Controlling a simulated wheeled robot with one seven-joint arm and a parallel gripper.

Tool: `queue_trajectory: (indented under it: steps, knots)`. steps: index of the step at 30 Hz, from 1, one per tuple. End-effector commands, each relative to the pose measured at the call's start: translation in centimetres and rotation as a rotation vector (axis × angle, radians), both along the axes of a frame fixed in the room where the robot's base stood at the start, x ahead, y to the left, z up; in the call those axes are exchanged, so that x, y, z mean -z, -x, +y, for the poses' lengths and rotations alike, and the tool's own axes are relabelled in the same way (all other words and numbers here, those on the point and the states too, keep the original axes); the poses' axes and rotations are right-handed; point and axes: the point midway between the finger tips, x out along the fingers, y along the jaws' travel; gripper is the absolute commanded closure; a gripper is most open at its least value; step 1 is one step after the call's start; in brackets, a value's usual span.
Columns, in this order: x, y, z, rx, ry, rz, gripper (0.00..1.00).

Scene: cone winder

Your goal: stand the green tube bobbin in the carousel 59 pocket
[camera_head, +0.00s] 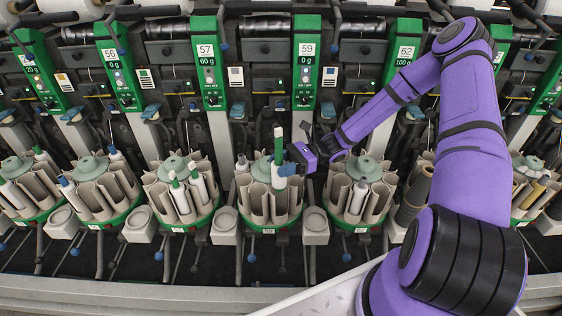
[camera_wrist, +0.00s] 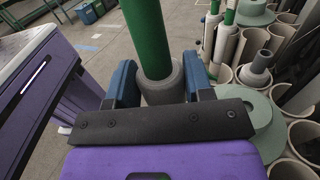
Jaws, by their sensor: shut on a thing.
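The green tube bobbin (camera_head: 278,147) is upright in the head view, a green tube with pale grey yarn on its lower part. My gripper (camera_head: 286,169) is shut on it from the right, at the yarn. In the wrist view, my gripper (camera_wrist: 160,80) has its blue fingers on either side of the grey yarn (camera_wrist: 163,88), and the green tube (camera_wrist: 147,35) rises above. The carousel 59 (camera_head: 256,206), with beige pockets and a green base, is below the bobbin. I cannot tell whether the bobbin's lower end is above or inside a pocket.
Carousels with bobbins stand on both sides, one to the left (camera_head: 183,211) and one to the right (camera_head: 356,207). The green panel marked 59 (camera_head: 306,62) is behind. In the wrist view, pockets and a grey-green hub (camera_wrist: 262,128) are close on the right.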

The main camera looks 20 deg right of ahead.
Motion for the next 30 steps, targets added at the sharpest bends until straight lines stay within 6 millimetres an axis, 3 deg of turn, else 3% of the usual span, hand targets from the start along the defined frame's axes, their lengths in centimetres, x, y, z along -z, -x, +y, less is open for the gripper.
queue_trajectory:
  steps: [11,30]
  knots:
    - [0.2,0.0,0.0,0.000,0.000,0.000,0.78]
    - [3.4,0.0,0.0,-0.001,0.000,0.001,0.78]
